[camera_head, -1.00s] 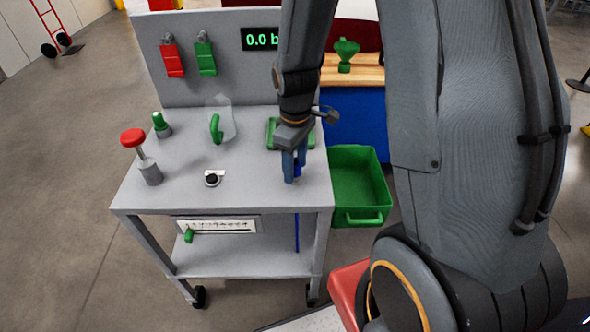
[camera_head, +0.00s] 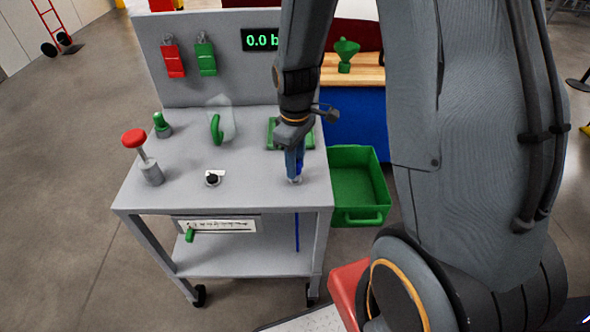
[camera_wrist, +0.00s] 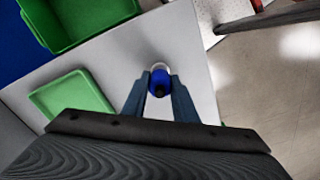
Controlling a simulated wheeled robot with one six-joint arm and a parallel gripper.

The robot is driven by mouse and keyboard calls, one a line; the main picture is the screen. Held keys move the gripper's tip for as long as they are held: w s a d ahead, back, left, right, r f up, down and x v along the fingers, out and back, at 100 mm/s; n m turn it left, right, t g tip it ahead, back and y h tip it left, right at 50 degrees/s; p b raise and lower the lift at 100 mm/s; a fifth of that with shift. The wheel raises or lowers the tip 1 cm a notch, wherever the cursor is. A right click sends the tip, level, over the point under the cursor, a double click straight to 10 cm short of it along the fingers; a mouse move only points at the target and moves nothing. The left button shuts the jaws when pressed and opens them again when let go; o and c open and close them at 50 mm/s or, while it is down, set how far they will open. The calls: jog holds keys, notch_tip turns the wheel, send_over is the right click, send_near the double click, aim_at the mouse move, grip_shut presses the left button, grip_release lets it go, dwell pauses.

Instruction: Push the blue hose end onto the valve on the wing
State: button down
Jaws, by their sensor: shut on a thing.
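My gripper (camera_head: 294,168) is over the front right part of the grey trolley top (camera_head: 250,186), pointing down. In the wrist view, my gripper's fingers (camera_wrist: 157,91) are shut on the blue hose end (camera_wrist: 158,79), with a dark spot at its middle. A pale, ring-like fitting shows just past the blue hose end in the wrist view; it may be the valve. In the head view, a small pale piece shows at the fingertips. I cannot tell whether the hose end is seated on it. A thin blue hose (camera_head: 297,232) hangs below the top.
A green bin (camera_head: 360,211) hangs at the trolley's right side. A green tray (camera_head: 309,139) lies behind my gripper. A red mushroom knob (camera_head: 133,138), a black knob (camera_head: 212,179) and a green handle (camera_head: 216,130) stand to the left. The display (camera_head: 260,39) reads 0.0.

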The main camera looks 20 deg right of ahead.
jog(key=shift+r+p, duration=0.3)
jog(key=shift+r, duration=0.05)
jog(key=shift+r+p, duration=1.15)
jog(key=shift+r, duration=0.25)
jog(key=shift+a, duration=0.1)
